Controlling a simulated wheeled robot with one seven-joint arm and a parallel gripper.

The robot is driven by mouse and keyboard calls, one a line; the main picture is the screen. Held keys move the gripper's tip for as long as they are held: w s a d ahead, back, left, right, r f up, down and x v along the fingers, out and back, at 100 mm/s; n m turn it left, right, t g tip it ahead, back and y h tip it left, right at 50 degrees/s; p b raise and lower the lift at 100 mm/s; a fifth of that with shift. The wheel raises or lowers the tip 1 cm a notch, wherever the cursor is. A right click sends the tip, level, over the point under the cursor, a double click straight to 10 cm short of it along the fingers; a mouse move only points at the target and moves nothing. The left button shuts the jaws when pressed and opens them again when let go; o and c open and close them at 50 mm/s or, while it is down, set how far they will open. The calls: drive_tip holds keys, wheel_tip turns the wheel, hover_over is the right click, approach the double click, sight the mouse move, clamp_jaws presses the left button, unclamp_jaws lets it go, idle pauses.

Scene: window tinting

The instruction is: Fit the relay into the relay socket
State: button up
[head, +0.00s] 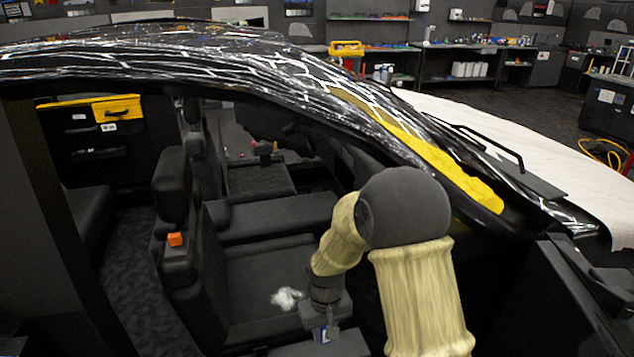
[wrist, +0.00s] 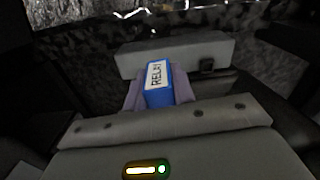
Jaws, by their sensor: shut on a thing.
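My gripper (head: 326,318) reaches down inside the car, above the front seat area. It is shut on the relay (head: 323,336), which shows as a small blue and white piece below the jaws. In the wrist view the relay (wrist: 158,82) is a blue block with a white label reading RELAY, held between the two greyish fingers. Beyond it lies a grey bar-like block (wrist: 150,55) with a small dark square piece (wrist: 207,65) on its right part. I cannot tell whether that piece is the relay socket. The relay appears apart from it.
The car's dark roof edge and pillar frame the opening around my arm. A front seat (head: 172,190) with an orange piece (head: 175,239) stands to the left. A crumpled white cloth (head: 287,298) lies on the seat cushion. The dashboard side is dark.

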wheel_tip(320, 180, up, 13)
drive_tip(key=p, duration=1.1)
drive_tip(key=shift+p, duration=0.35)
drive_tip(key=d+f+m, duration=0.1)
drive_tip(key=d+f, duration=0.3)
drive_tip(key=f, duration=0.6)
drive_tip(key=s+d+f+m, duration=0.1)
drive_tip(key=d+f, duration=0.4)
drive_tip(key=f, duration=0.5)
drive_tip(key=s+d+f+m, duration=0.1)
drive_tip(key=d+f, duration=0.3)
drive_tip(key=f, duration=0.6)
drive_tip(key=shift+d+f+m, duration=0.2)
drive_tip(key=shift+d+m, duration=0.15)
drive_tip(key=shift+m, duration=0.25)
drive_tip(key=shift+w+a, duration=0.1)
drive_tip(key=shift+a, duration=0.05)
